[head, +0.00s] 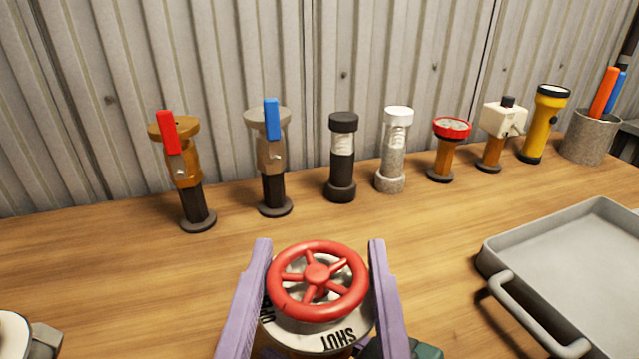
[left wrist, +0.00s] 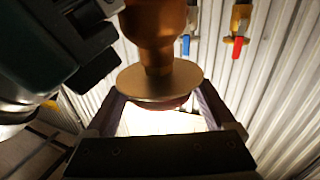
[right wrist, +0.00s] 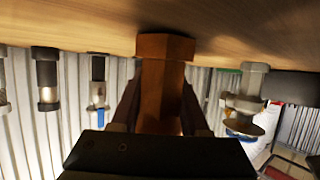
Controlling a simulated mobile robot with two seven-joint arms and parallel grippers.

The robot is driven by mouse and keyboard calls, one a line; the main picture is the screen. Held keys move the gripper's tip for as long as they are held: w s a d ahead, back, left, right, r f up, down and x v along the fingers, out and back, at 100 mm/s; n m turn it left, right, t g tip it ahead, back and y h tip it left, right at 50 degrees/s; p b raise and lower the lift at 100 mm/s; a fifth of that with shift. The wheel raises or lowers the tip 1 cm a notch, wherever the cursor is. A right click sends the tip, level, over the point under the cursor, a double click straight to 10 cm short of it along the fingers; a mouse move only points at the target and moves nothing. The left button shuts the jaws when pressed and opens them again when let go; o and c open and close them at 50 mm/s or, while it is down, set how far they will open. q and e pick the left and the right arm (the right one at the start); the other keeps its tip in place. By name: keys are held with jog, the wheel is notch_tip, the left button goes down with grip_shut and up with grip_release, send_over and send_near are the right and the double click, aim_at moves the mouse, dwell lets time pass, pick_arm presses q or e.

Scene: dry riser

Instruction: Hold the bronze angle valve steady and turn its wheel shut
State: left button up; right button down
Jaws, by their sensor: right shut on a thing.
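The bronze angle valve's red wheel (head: 317,272) faces up at the front middle in the head view. A pale dial (head: 345,335) lettered SHUT sits under it. My left gripper (head: 318,262) is open, its purple fingers on either side of the wheel, with little or no gap. The left wrist view shows the bronze body (left wrist: 157,30), the round plate (left wrist: 160,82) and a thin red edge of the wheel between the fingers. In the right wrist view my right gripper (right wrist: 160,110) is shut on the bronze body (right wrist: 162,75). In the head view the lower body is hidden.
Several fittings line the back of the wooden bench, including a red-levered valve (head: 180,165) and a blue-levered valve (head: 271,160). A yellow flashlight (head: 543,125) and a grey cup (head: 590,137) stand back right. A grey tray (head: 545,325) lies right.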

pick_arm(q)
jog(key=c, duration=0.9)
jog(key=shift+h, duration=0.5)
jog(key=m+g+h, duration=0.1)
jog(key=m+h, duration=0.1)
jog(key=h, duration=0.1)
jog(key=m+h, duration=0.2)
jog(key=h, duration=0.1)
jog(key=shift+m+g+h, duration=0.3)
jog(key=shift+m+g, duration=0.1)
jog(key=m+g+h, duration=0.2)
jog(key=h, duration=0.1)
jog(key=m+g+h, duration=0.1)
jog(key=shift+d+r+m+h, duration=0.15)
jog(key=shift+d+m+h, duration=0.1)
jog(key=shift+m+h, duration=0.05)
jog(key=shift+s+m+g+h, duration=0.15)
jog(key=shift+m+g+h, duration=0.25)
jog(key=shift+g+h, duration=0.15)
